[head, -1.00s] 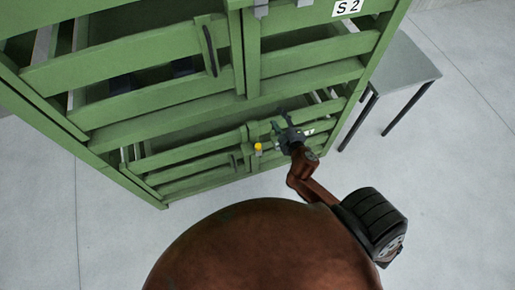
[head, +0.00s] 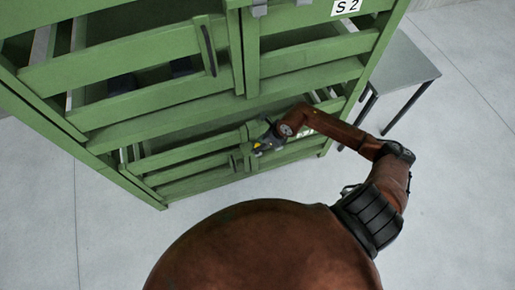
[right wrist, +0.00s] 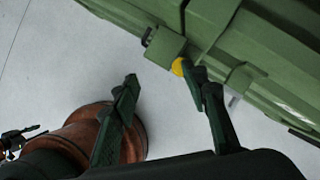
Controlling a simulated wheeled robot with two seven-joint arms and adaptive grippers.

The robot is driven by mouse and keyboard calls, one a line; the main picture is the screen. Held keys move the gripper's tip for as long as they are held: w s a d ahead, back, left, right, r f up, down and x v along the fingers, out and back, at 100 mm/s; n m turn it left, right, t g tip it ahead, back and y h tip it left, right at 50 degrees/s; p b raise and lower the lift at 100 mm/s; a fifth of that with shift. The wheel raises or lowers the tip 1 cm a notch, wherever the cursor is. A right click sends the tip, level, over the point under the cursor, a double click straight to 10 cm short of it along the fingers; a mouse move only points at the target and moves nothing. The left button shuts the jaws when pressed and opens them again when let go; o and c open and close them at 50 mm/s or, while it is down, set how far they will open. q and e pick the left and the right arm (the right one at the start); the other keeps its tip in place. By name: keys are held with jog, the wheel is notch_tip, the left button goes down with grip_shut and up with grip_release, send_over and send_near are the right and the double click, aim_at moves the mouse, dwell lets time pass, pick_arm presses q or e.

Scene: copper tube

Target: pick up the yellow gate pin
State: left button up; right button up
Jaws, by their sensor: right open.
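The yellow gate pin (right wrist: 179,66) sits at the green gate's latch, and only its round yellow head shows clearly in the right wrist view. In the head view a small bit of the pin (head: 257,146) shows beside my right gripper (head: 265,146), which partly covers it. In the right wrist view my right gripper (right wrist: 160,82) is open, its two dark fingers spread apart. The tip of the right-hand finger is right beside the yellow head; I cannot tell whether they touch. The other finger is well apart from it. My left gripper is not in view.
The green rack (head: 150,108) with barred gates fills the upper left of the head view. A dark handle (head: 208,50) is on an upper gate. A grey table (head: 407,68) stands right of the rack. The grey floor (head: 450,200) is clear.

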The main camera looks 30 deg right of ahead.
jog(key=shift+h, duration=0.4)
jog(key=w+f, duration=0.1)
jog(key=f, duration=0.1)
jog(key=w+f+b, duration=0.1)
jog(key=f, duration=0.2)
jog(key=w+d+f, duration=0.1)
jog(key=f, duration=0.1)
jog(key=shift+w+f+b, duration=0.1)
jog(key=shift+f+b, duration=0.3)
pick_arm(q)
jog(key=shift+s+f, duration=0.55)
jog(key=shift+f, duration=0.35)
pick_arm(e)
grip_shut()
